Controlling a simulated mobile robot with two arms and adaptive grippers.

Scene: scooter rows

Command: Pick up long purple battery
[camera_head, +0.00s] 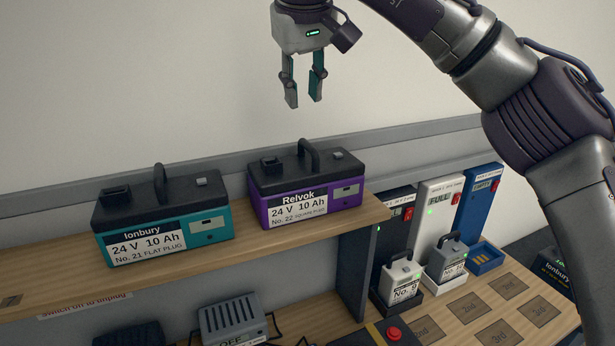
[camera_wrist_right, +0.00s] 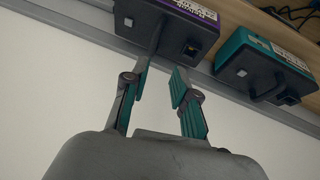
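The long purple battery (camera_head: 302,190), labelled Relvok 24 V 10 Ah No. 22, sits upright on the wooden shelf. It has a black top with a raised carrying handle (camera_head: 309,154). My right gripper (camera_head: 304,101) hangs fingers-down above the purple battery, apart from it. Its two fingers are spread with nothing between them. In the right wrist view the gripper (camera_wrist_right: 163,82) is open, with the purple battery (camera_wrist_right: 190,12) beyond the fingertips. My left gripper is not in view.
A teal Ionbury battery (camera_head: 165,222) stands left of the purple one on the shelf (camera_head: 60,275). Below right, small grey batteries (camera_head: 401,278) sit in docks before white, black and blue panels. A grey charger box (camera_head: 232,322) is under the shelf. The wall behind is bare.

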